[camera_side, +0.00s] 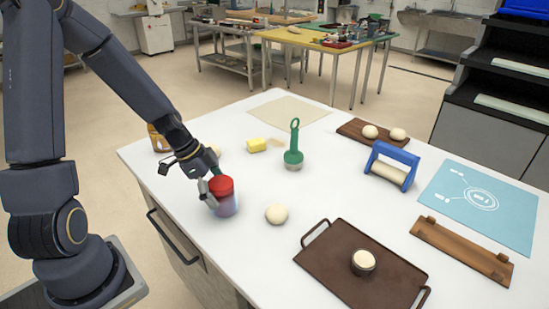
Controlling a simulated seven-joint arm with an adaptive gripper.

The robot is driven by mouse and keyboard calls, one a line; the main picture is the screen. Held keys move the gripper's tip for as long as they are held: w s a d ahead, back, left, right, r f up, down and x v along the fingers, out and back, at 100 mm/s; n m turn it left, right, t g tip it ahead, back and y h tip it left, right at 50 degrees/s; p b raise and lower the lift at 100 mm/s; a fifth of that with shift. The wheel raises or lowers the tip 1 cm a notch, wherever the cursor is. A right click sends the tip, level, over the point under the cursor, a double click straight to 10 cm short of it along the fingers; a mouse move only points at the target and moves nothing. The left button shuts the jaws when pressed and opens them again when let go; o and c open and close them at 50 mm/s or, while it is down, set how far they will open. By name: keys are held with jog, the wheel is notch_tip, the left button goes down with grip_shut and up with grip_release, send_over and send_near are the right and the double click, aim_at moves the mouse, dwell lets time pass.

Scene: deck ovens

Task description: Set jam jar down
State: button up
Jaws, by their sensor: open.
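The jam jar (224,199) has a red lid and a clear, bluish-purple body. It stands upright on the white worktop (330,190) near the left front edge. My gripper (209,194) is at the jar's left side, close to the lid and upper body, with its fingers open. I cannot tell whether a finger touches the jar. The far finger is partly hidden.
A brown tray (350,275) holds a small cup with dough. An amber jar (159,139) is behind my wrist.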

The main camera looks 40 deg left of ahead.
jog(key=v, duration=0.8)
jog(key=shift+r, duration=0.15)
jog(key=s+d+r+n+t+y, duration=0.1)
jog(key=s+d+r+n, duration=0.3)
jog(key=s+r, duration=0.1)
jog(key=s+d+r+n+t+y, duration=0.1)
jog(key=s+d+r+n+y, duration=0.1)
jog(key=s+d+r+n, duration=0.3)
notch_tip(320, 180, up, 4)
jog(key=shift+f, duration=0.2)
jog(key=shift+s, duration=0.15)
